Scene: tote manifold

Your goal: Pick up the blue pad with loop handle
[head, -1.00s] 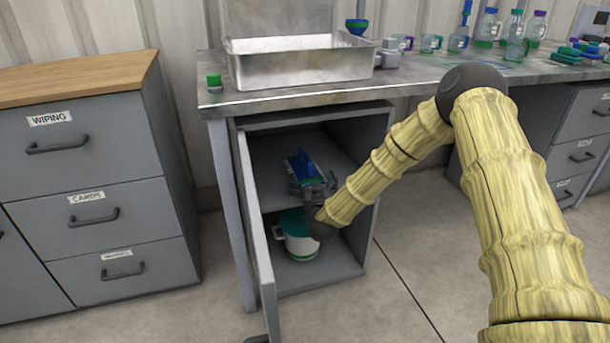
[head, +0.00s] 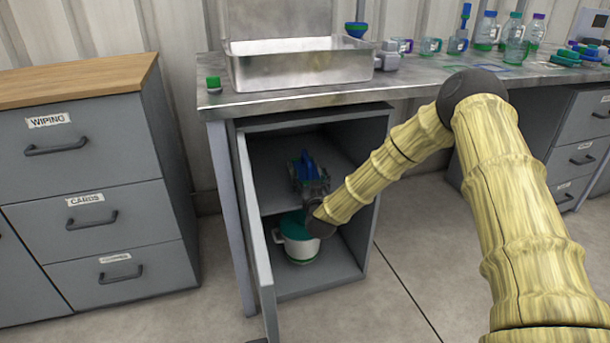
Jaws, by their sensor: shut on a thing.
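The blue pad with loop handle (head: 307,163) is on the upper shelf inside the open cabinet, in the head view. Its blue loop shows above and behind my gripper (head: 312,182). My gripper reaches into the cabinet from the right and is shut on the pad. The fingers and the lower part of the pad overlap in dark shade, so the exact contact is hidden. I cannot tell whether the pad touches the shelf.
A white and teal pot (head: 299,245) stands on the cabinet's lower level, below my gripper. The cabinet door (head: 262,240) is open on the left. A metal sink basin (head: 300,68) and several bottles and mugs are on the counter (head: 420,82). A drawer unit (head: 95,190) stands left.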

